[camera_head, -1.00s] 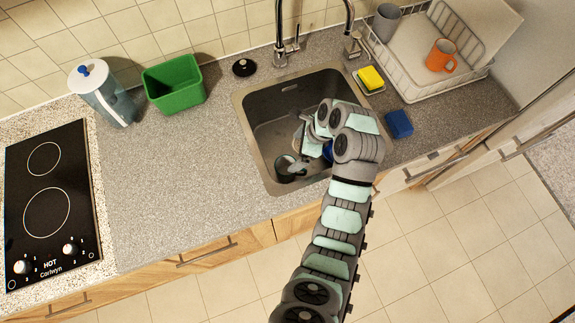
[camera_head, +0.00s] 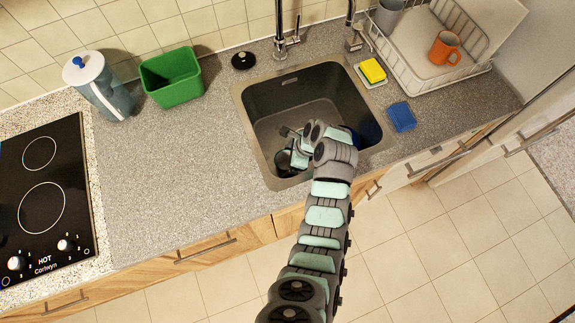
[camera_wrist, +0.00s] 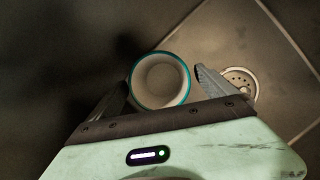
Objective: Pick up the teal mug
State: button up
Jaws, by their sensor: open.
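A mug with a teal rim and pale inside (camera_wrist: 160,80) stands in the sink. The wrist view looks down into its mouth. My gripper (camera_wrist: 163,78) is open, with one finger on each side of the mug in the wrist view. I cannot tell whether the fingers touch it. The mug's handle is not clearly visible.
The sink (camera_head: 262,128) has steep walls around the gripper. The drain (camera_wrist: 240,86) is right of the mug. A blue sponge (camera_head: 402,117) and yellow sponge (camera_head: 373,71) sit right of the sink.

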jog(key=shift+f, duration=0.1)
jog(key=shift+c, duration=0.4)
jog(key=c, duration=1.7)
jog(key=shift+c, duration=0.2)
notch_tip(320, 180, up, 20)
jog(key=p, duration=0.6)
notch_tip(320, 180, up, 3)
jog(key=p, duration=0.5)
